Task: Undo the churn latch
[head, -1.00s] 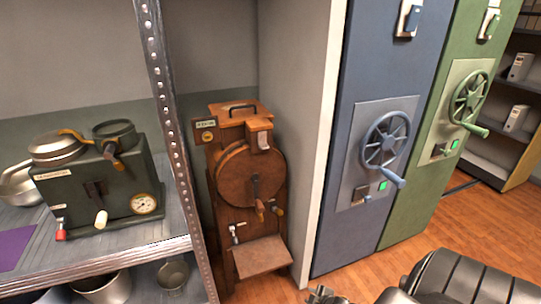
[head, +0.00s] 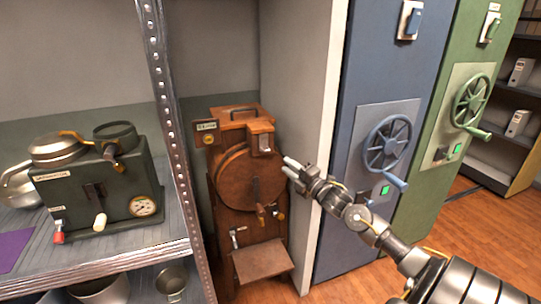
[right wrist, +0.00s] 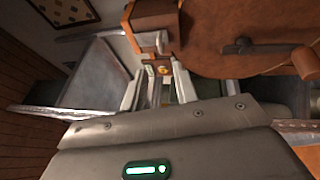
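The wooden churn (head: 240,200) stands on the floor between the shelf and the blue cabinet. Its round drum (head: 232,180) faces front, with a crank handle (head: 262,212) at its middle. A pale metal latch plate (head: 264,143) sits on the wooden block at the drum's top right; a pale metal piece by that block shows in the right wrist view (right wrist: 162,42). My right gripper (head: 290,167) is open and empty, just right of the drum and below the latch. Its two fingers stand apart in the right wrist view (right wrist: 157,82). My left gripper is out of view.
A metal shelf post (head: 172,130) rises left of the churn. A dark green machine (head: 100,190) sits on that shelf. A wooden step (head: 262,262) juts from the churn's base.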

